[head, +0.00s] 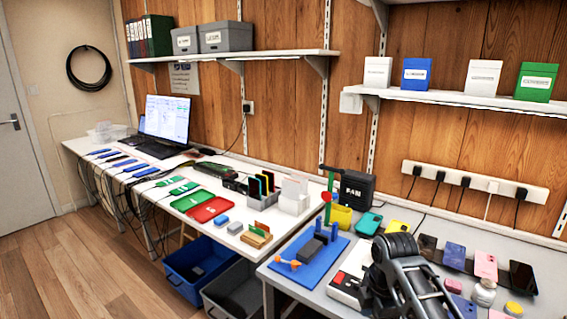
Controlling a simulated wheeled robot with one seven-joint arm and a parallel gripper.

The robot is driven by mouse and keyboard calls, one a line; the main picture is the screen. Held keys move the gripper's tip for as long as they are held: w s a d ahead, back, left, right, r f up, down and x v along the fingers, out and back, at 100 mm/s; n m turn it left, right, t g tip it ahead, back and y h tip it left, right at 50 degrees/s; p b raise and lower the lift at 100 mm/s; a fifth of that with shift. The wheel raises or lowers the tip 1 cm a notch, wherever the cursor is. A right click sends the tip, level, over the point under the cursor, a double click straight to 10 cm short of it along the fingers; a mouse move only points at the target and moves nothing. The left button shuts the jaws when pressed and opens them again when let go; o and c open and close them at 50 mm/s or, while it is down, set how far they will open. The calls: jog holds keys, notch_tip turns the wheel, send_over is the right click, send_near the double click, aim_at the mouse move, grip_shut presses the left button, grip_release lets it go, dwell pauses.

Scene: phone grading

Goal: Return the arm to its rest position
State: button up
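Part of my arm (412,287), dark with grey bars, rises from the bottom edge into the lower right of the head view. It stands in front of the grey workbench, and its upper end is a black ribbed part. I see no gripper fingers and nothing that I can make out as held. The arm hides part of a white and red box (347,284) and some of the bench top.
A blue stand (306,262), a black fan box (357,189) and several phones (485,265) crowd the bench around the arm. A long table on the left holds a laptop (164,124), red tray (208,210) and green tray (190,200). Floor at left is clear.

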jog(key=s+a+f+m+t+y, duration=0.2)
jog(key=s+a+f+m+t, duration=0.3)
jog(key=s+f, duration=0.75)
jog(key=s+a+m+t, duration=0.15)
jog(key=s+m, duration=0.45)
jog(key=s, duration=0.8)
jog(key=s+d+r+m+t+h, duration=0.2)
jog(key=s+d+r+m+t, duration=0.2)
jog(key=s+r, duration=0.7)
jog(key=s+d+r+m+t, duration=0.2)
jog(key=s+r, duration=0.3)
jog(key=r, duration=0.2)
jog(key=s+d+r+m+t, duration=0.1)
jog(key=s+r+m+t, duration=0.1)
jog(key=s+r, duration=0.4)
notch_tip(320, 180, up, 3)
jog(key=shift+s+d+f+b, duration=0.2)
jog(key=shift+d+b, duration=0.1)
jog(key=shift+d, duration=0.05)
jog(key=shift+c, duration=0.4)
